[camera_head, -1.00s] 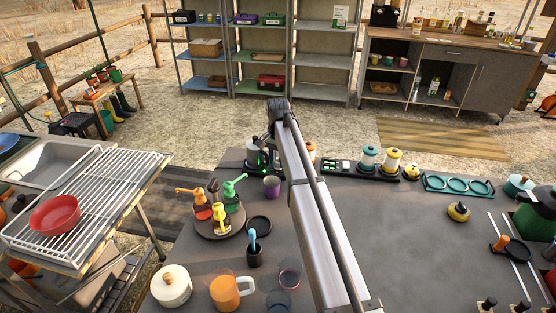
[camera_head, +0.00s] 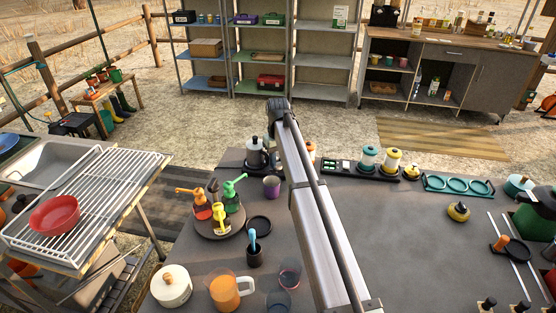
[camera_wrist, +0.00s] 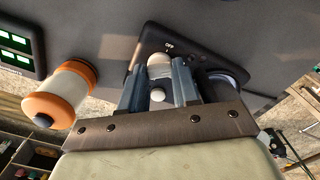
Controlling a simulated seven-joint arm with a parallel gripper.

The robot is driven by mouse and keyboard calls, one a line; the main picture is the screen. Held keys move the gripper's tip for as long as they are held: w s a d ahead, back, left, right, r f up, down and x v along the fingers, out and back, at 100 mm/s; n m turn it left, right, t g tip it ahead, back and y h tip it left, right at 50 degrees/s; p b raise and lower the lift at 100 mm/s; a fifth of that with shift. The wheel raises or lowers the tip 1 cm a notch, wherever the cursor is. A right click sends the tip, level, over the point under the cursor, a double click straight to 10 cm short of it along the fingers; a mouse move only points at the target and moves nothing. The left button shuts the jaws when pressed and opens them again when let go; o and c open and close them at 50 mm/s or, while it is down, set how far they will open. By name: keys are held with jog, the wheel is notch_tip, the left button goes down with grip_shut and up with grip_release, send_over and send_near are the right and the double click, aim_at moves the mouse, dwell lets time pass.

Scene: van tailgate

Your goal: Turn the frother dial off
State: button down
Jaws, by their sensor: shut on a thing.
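In the wrist view, a pale round dial knob (camera_wrist: 160,60) stands on a dark panel (camera_wrist: 190,38) with an OFF mark just beyond it. My gripper (camera_wrist: 157,67) has one finger on each side of the knob and is shut on it. The knob's pointer direction is not clear. The frother jug (camera_head: 256,153) stands at the table's back edge in the head view, just left of my arm. In that view my gripper is hidden behind my arm.
An orange-and-white canister (camera_wrist: 62,95) stands left of my gripper in the wrist view, near a black unit with green displays (camera_wrist: 15,50). A purple cup (camera_head: 272,186) and a bottle carousel (camera_head: 220,230) stand nearby in the head view. The table's right middle is mostly clear.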

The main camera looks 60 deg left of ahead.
aim_at(278, 163)
jog(key=n, duration=0.5)
jog(key=shift+n, duration=0.3)
jog(key=n, duration=0.5)
jog(key=c, duration=1.9)
grip_release()
jog(key=shift+n, duration=0.3)
jog(key=shift+o, duration=0.2)
jog(key=o, duration=1)
jog(key=shift+o, duration=0.2)
notch_tip(278, 163, up, 14)
jog(key=shift+f, duration=0.1)
